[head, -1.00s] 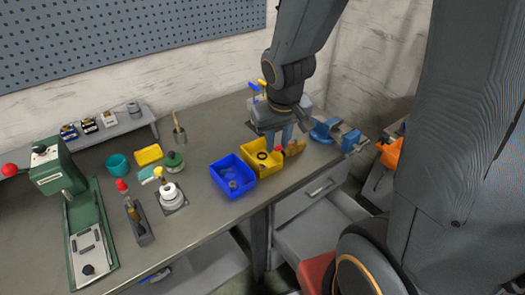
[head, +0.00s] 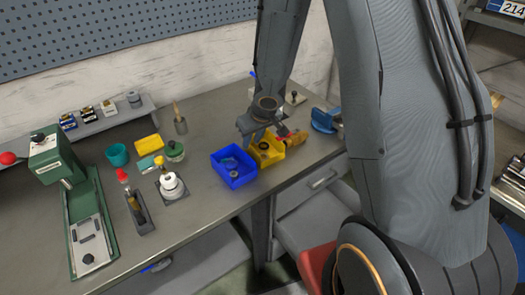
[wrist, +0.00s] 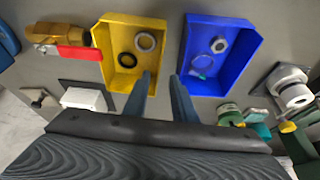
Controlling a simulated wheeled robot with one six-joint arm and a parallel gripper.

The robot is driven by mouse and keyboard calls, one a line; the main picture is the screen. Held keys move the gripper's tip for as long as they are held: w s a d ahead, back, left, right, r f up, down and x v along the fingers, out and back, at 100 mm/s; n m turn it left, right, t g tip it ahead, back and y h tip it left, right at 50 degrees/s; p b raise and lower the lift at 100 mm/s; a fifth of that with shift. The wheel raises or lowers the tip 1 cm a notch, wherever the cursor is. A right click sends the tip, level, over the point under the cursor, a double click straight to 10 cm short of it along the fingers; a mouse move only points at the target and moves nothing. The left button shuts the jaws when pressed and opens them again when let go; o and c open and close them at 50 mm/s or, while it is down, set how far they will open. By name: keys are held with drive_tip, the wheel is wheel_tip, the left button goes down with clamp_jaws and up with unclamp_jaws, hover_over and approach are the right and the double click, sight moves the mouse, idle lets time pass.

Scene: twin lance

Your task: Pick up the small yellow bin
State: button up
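The small yellow bin (head: 271,161) stands on the workbench, right of a blue bin (head: 240,181) and close beside it. In the wrist view the yellow bin (wrist: 117,36) is upper left and holds a light ring and a dark ring. My gripper (wrist: 161,78) is open and empty, fingers apart. In that view its left finger overlaps the yellow bin's right wall and its right finger overlaps the blue bin's (wrist: 238,40) left edge. In the head view my gripper (head: 262,131) is over the yellow bin and partly hides it. I cannot tell whether it touches the wall.
A brass valve with a red handle (wrist: 80,52) lies close left of the yellow bin in the wrist view. A blue vise (head: 323,121) is at the bench's right end. A white spool (head: 170,184) and a green press (head: 55,165) stand left. The bench front is clear.

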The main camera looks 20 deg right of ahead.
sight(251, 149)
drive_tip(key=shift+s+b+x, duration=0.15)
drive_tip(key=shift+b+x, duration=0.85)
drive_tip(key=shift+x, duration=0.35)
drive_tip(key=shift+s+b+x, duration=0.1)
drive_tip(key=shift+b+x, duration=0.85)
drive_tip(key=shift+x, duration=0.45)
drive_tip(key=shift+d+f, duration=0.2)
drive_tip(key=shift+f, duration=0.15)
clamp_jaws()
